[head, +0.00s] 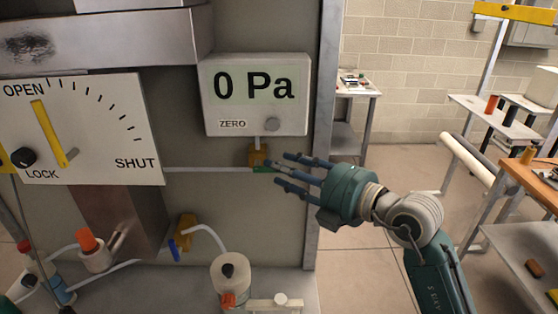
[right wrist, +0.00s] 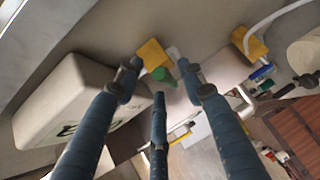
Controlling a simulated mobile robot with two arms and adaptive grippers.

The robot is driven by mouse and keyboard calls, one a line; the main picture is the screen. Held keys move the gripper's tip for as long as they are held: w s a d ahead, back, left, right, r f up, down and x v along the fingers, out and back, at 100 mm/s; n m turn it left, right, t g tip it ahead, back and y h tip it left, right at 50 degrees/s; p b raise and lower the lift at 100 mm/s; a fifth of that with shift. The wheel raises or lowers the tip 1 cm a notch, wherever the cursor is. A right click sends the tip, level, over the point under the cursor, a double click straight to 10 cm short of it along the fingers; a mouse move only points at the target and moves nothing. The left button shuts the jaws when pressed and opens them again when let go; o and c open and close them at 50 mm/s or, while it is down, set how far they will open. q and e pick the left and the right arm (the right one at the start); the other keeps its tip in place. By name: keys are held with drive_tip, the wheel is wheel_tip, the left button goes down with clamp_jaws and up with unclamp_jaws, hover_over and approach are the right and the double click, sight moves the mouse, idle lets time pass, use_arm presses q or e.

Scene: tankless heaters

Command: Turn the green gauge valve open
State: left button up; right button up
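The green gauge valve shows in the head view as a yellow body (head: 258,155) with a small green handle (head: 262,169), on the pipe below the pressure display (head: 256,95), which reads 0 Pa. My right gripper (head: 282,172) reaches in from the right, its fingertips close to the green handle. In the right wrist view the yellow body (right wrist: 153,54) and green handle (right wrist: 162,74) lie between and just beyond my three spread fingers (right wrist: 158,82). The fingers are open and hold nothing; whether one touches the handle I cannot tell. My left gripper is not in view.
A dial panel (head: 80,130) with OPEN, SHUT and LOCK marks stands at left. A second yellow valve with a blue handle (head: 173,250) sits below, near a white canister (head: 232,280). A grey post (head: 322,130) edges the panel. Shelves and a workbench stand at right.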

drive_tip(key=shift+x, duration=0.9)
drive_tip(key=shift+c, duration=0.3)
clamp_jaws()
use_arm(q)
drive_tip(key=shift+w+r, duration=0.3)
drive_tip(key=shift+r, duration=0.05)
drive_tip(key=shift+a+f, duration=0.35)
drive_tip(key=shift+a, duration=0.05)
use_arm(e)
drive_tip(key=shift+f, duration=0.3)
